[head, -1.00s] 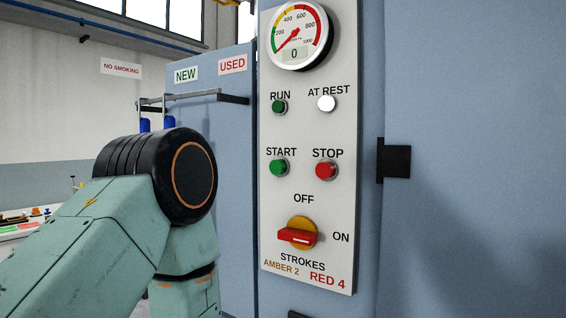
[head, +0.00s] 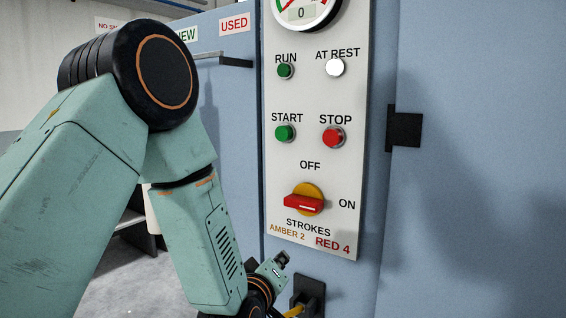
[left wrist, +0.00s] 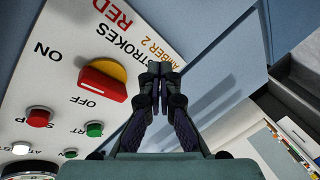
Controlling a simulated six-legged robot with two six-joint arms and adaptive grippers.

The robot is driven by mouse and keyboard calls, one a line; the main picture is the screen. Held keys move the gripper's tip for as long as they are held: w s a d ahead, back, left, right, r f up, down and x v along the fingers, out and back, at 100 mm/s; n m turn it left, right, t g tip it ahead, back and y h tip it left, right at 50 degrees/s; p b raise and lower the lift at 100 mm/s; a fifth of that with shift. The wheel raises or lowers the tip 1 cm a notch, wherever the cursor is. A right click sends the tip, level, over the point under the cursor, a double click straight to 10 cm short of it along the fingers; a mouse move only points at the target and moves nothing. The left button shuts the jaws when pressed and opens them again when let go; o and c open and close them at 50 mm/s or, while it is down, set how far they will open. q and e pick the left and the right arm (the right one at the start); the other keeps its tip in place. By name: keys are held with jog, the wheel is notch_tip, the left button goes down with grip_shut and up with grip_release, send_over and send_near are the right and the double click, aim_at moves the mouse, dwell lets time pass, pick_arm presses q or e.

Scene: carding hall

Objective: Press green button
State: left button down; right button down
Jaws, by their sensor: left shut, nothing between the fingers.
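The green START button (head: 285,133) is on the white control panel (head: 272,215), left of the red STOP button (head: 333,137). A smaller green RUN lamp (head: 286,70) is above it. My left gripper (head: 281,259) is low in the head view, below the panel's lower edge and well below the START button. In the left wrist view its fingers (left wrist: 155,68) are shut with nothing between them. The START button (left wrist: 94,129) shows left of the fingers there, apart from them. My right gripper is in neither view.
A red switch on a yellow disc (head: 305,201) sticks out below the buttons. A black bracket (head: 404,129) is on the blue cabinet to the right. A dark fitting (head: 309,291) is below the panel. A rail (head: 225,61) is at upper left. The space before the buttons is clear.

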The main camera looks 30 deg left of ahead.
pick_arm(q)
jog(key=a+r+n+t+y+p, duration=0.1)
jog(key=a+r+n+t+y, duration=0.3)
jog(key=r, duration=0.7)
jog(key=n+t+y+p, duration=0.15)
jog(key=n+y, duration=0.35)
jog(key=n, duration=0.5)
send_near(283, 134)
jog(key=s+a+r, duration=0.5)
jog(key=s, duration=0.1)
jog(key=shift+a+f, duration=0.1)
jog(key=shift+a, duration=0.05)
jog(key=w, duration=0.9)
jog(key=shift+d, duration=0.35)
jog(key=shift+d, duration=0.1)
